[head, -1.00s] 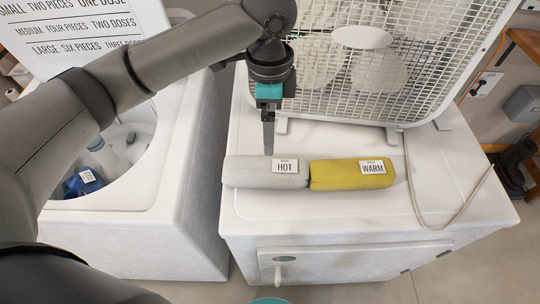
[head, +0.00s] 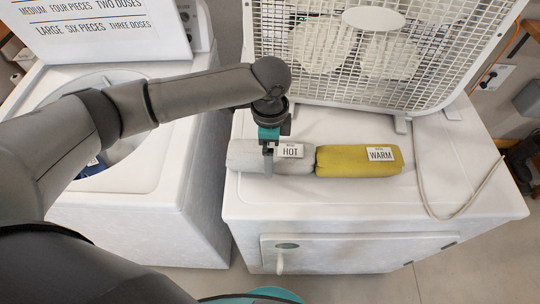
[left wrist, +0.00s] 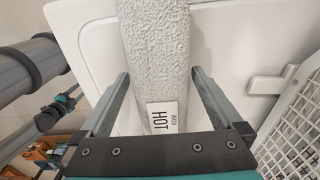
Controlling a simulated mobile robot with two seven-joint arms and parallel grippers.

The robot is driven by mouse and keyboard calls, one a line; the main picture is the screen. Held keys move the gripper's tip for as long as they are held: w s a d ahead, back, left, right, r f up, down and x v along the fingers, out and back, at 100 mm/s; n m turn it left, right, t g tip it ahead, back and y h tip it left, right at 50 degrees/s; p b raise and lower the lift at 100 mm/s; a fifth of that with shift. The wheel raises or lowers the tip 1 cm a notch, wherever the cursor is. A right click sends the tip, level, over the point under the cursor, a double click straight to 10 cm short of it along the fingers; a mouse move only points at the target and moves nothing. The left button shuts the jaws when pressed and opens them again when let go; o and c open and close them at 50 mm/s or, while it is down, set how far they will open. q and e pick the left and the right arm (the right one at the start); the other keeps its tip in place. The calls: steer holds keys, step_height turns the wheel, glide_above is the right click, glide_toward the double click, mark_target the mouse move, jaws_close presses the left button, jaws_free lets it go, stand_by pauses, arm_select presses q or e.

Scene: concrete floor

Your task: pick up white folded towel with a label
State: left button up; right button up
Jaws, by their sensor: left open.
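The white folded towel (head: 242,154) lies on top of the white dryer, with a label reading HOT (head: 290,151) at its right end. My left gripper (head: 268,165) is over the towel, just left of the label. In the left wrist view the open fingers (left wrist: 160,95) are on either side of the towel (left wrist: 158,45), and its HOT label (left wrist: 162,117) shows close to the gripper's palm. I cannot tell whether the fingers touch the cloth. My right gripper is out of view.
A yellow folded towel (head: 345,162) labelled WARM lies against the white towel's right end. A white box fan (head: 300,15) stands behind them, its cord (head: 462,208) on the right. An open washer (head: 185,178) is on the left. The dryer top (head: 320,200) is clear in front.

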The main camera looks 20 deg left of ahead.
arm_select(q)
steer(key=shift+f, duration=0.4)
steer(key=shift+c, duration=0.2)
steer(key=shift+r, duration=0.1)
steer(key=c, duration=1.4)
steer(key=shift+r, duration=0.15)
